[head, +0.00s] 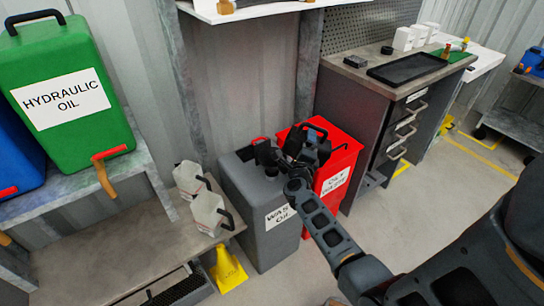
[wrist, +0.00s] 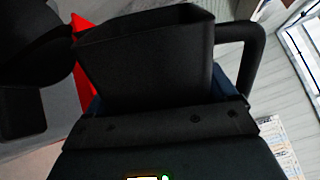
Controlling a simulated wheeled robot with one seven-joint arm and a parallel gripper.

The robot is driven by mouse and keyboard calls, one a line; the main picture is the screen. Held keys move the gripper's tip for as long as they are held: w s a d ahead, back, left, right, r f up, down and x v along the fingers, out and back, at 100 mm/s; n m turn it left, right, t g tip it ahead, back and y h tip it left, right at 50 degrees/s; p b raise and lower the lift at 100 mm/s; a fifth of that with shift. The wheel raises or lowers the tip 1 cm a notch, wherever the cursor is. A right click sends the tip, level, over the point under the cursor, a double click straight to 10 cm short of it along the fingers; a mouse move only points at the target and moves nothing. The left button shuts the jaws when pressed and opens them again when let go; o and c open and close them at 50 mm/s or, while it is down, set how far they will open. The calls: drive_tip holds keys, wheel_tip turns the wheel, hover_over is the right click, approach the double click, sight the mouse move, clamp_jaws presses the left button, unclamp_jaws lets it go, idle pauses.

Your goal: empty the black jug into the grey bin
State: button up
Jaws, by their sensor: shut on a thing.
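The black jug (wrist: 150,62) fills the middle of the wrist view, with its looped handle (wrist: 256,50) on the right. My gripper (wrist: 155,122) is shut on it. In the head view the jug (head: 314,136) and my gripper (head: 297,160) are dark and overlap, above the right side of the grey bin and in front of the red bin. The grey bin (head: 262,222) is labelled as waste oil, the label partly hidden by my arm. A dark fitting (head: 266,153) is at its top. The inside of the jug and its exact tilt cannot be made out.
A red bin (head: 338,178) stands just right of the grey bin. Two pale jugs (head: 208,213) stand on the low bench at left, near a yellow wedge-shaped thing (head: 227,270). A grey workbench (head: 350,105) is behind at right. The floor at right is open.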

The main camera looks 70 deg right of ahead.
sight(298, 139)
drive_tip(key=shift+w+a+r+n+p, duration=0.15)
drive_tip(key=shift+w+r+n+p, duration=0.15)
drive_tip(key=shift+w+n+p, duration=0.3)
drive_tip(key=shift+w+a+r+n+p, duration=0.1)
drive_tip(key=shift+w+r+n+p, duration=0.15)
drive_tip(key=shift+w+n+p, duration=0.3)
idle(2.8)
drive_tip(key=shift+w+r+n+p, duration=0.1)
drive_tip(key=shift+r+n+p, duration=0.2)
drive_tip(key=shift+p, duration=0.4)
idle(0.8)
